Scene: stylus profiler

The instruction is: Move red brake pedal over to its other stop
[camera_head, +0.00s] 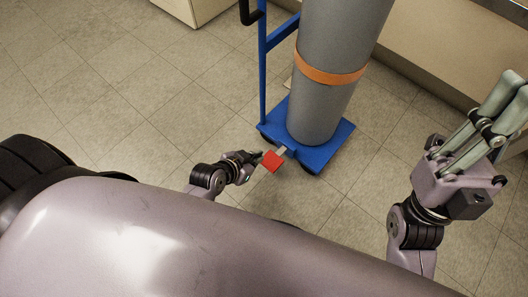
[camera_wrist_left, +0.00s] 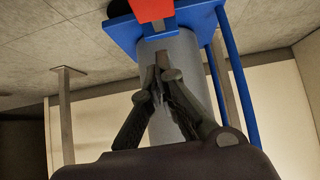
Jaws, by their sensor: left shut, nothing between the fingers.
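The red brake pedal (camera_head: 273,161) sticks out on a short grey arm from the near edge of the blue cart base (camera_head: 330,143). In the left wrist view the pedal (camera_wrist_left: 152,10) is at the top edge and partly cut off. My left gripper (camera_head: 257,156) is shut and empty, just left of the pedal in the head view. In the wrist view its fingertips (camera_wrist_left: 156,72) meet below the pedal in the picture; whether they touch it I cannot tell. My right gripper (camera_head: 515,82) is raised at the far right, away from the cart, its tips near the frame edge.
A tall grey cylinder (camera_head: 338,40) with an orange strap (camera_head: 330,76) stands on the cart base. A blue upright frame (camera_head: 262,65) rises at its left. A beige cabinet (camera_head: 445,45) is behind. The tiled floor (camera_head: 130,85) at left is clear.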

